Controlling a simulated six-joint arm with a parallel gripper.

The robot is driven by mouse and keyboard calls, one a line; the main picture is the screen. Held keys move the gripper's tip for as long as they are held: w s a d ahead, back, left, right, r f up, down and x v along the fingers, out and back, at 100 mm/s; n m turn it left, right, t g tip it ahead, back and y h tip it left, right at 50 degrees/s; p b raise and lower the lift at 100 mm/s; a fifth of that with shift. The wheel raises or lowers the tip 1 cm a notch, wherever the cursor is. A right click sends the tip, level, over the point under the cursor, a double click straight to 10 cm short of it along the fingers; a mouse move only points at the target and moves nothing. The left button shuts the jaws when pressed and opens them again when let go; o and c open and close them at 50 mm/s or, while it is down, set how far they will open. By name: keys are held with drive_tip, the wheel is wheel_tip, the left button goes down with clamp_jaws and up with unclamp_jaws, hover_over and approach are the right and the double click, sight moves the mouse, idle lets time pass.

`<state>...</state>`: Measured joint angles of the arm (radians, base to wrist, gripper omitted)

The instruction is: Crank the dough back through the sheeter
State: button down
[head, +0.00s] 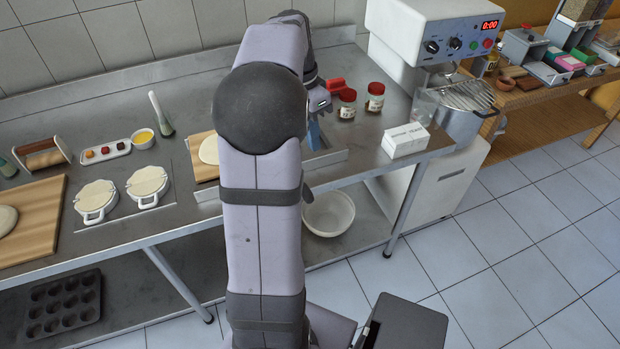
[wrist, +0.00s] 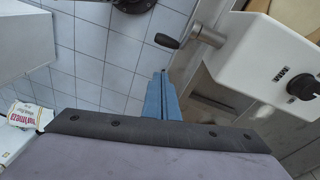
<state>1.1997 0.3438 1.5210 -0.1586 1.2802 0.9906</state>
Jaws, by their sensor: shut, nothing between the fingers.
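The sheeter's white body (wrist: 275,58) fills the right side of the wrist view, with a dial and black knob on its face. Its crank handle (wrist: 168,41) sticks out to the left with a dark grip. My gripper (wrist: 160,80) is shut and empty, its blue fingers just below the crank grip in the picture; I see no hold on it. In the head view my gripper (head: 314,136) is partly hidden by my arm, which also hides most of the sheeter. A pale dough sheet (head: 208,150) lies on a wooden board left of my arm.
A brush (head: 160,113), butter bowl (head: 143,138) and two white round presses (head: 148,186) stand left. Floor shows beyond the bench's front edge.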

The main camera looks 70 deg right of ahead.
drive_tip(key=shift+m, duration=0.9)
drive_tip(key=shift+f, duration=0.1)
drive_tip(key=shift+a+f+p, duration=0.25)
drive_tip(key=shift+f+p, duration=0.4)
drive_tip(key=shift+f, duration=1.5)
drive_tip(key=shift+a+f+p, duration=0.25)
drive_tip(key=shift+f+p, duration=0.45)
drive_tip(key=shift+f, duration=1.45)
drive_tip(key=shift+a+f+p, duration=0.25)
drive_tip(key=shift+f+p, duration=0.4)
drive_tip(key=shift+f, duration=1.5)
